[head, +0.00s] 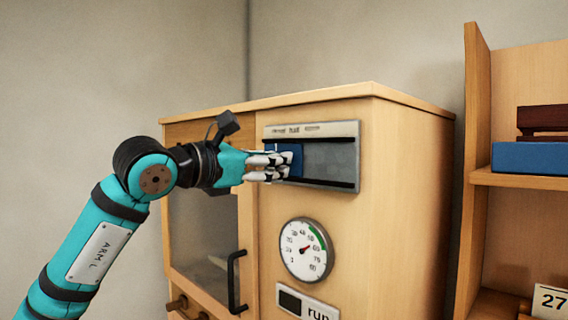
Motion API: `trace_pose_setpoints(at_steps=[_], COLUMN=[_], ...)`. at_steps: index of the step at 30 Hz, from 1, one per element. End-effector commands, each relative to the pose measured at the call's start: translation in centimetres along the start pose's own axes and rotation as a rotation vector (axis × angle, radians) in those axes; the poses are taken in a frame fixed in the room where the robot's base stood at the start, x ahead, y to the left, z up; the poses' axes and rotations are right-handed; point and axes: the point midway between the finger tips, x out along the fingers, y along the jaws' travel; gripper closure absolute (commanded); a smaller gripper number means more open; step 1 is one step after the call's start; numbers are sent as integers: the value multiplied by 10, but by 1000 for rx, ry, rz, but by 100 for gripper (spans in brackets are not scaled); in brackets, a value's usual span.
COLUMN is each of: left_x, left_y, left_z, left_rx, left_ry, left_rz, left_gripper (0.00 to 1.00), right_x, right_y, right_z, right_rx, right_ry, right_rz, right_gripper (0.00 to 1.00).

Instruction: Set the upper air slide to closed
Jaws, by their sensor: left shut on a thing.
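The upper air slide (331,160) is a grey framed panel with dark rails, high on the front of a wooden cabinet. Its blue shutter piece (297,155) sits at the left part of the track, partly hidden by my fingers. The grey area to its right is bare. My left gripper (277,166) comes in from the left and is shut on the blue shutter piece. My right gripper is not in view.
Below the slide are a round dial gauge (306,250) and a display labelled "run" (307,306). A cabinet door with a window and black handle (237,282) is below my left arm. A wooden shelf (530,181) with a blue box (530,158) stands at the right.

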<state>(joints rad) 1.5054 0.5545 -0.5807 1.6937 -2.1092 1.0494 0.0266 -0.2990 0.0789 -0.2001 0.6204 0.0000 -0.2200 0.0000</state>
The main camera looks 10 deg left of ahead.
Motion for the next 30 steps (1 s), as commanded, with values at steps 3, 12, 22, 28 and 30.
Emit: trace_pose_setpoints(at_steps=[3,12,22,28,30], left_x=[-1,-1,-4,-34,-50], left_y=[3,2,2,3,2], left_z=[2,2,1,1,1], left_rx=[2,1,1,3,4], left_ry=[-2,-3,-2,-2,-3], left_rz=[7,6,5,8,8], left_gripper=[100,48,48,48,48], right_x=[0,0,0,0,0], right_y=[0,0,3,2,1], right_z=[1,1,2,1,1], right_rx=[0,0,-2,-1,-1], right_ry=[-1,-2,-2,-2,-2], right_rz=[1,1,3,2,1], right_gripper=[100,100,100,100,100])
